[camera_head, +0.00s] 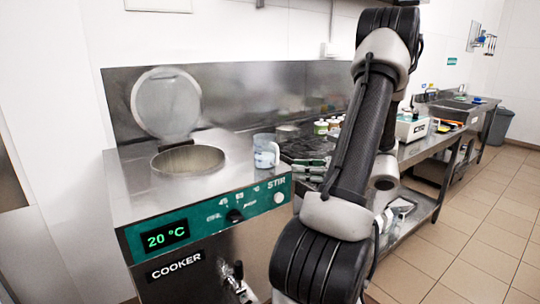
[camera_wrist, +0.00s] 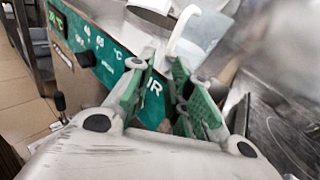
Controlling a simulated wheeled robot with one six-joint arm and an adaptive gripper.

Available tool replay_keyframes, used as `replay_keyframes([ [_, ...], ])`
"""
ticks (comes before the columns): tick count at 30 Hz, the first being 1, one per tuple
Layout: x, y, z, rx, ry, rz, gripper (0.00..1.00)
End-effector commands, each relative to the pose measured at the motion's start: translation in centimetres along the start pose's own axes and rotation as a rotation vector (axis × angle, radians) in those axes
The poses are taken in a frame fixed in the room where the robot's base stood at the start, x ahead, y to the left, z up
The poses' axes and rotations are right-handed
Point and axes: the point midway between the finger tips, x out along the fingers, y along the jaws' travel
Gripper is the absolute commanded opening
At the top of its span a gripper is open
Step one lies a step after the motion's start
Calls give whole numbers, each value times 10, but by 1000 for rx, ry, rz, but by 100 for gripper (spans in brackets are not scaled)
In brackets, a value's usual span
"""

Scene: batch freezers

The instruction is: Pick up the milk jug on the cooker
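The milk jug (camera_head: 266,152), pale and translucent with a handle, stands upright on the cooker's steel top (camera_head: 225,178), near its right front edge. In the wrist view the jug (camera_wrist: 204,32) is beyond my fingertips, slightly right of centre, with its white handle curving toward them. My gripper (camera_wrist: 162,58) has green-padded fingers with a gap between the tips; nothing is held. The cooker's green panel with "STIR" shows behind and between them. In the head view the fingers are just right of the jug, apart from it.
The cooker has a round opening (camera_head: 188,160) with its lid (camera_head: 167,102) raised behind it. Small tubs (camera_head: 321,127) stand on the cluttered counter to the right. A white scale-like device (camera_head: 412,126) stands farther along. The tiled floor (camera_head: 470,225) at right is clear.

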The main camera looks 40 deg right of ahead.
Motion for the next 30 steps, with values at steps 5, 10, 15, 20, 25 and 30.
replay_keyframes([
  [5, 8, -12, 26, 67, -106, -38, 20],
  [10, 28, -12, 28, 73, -102, -34, 20],
  [15, 51, -12, 34, 72, -100, -34, 20],
  [20, 74, -12, 37, 72, -100, -33, 20],
  [25, 82, -13, 38, 72, -99, -36, 20],
  [30, 81, -13, 38, 72, -99, -36, 16],
])
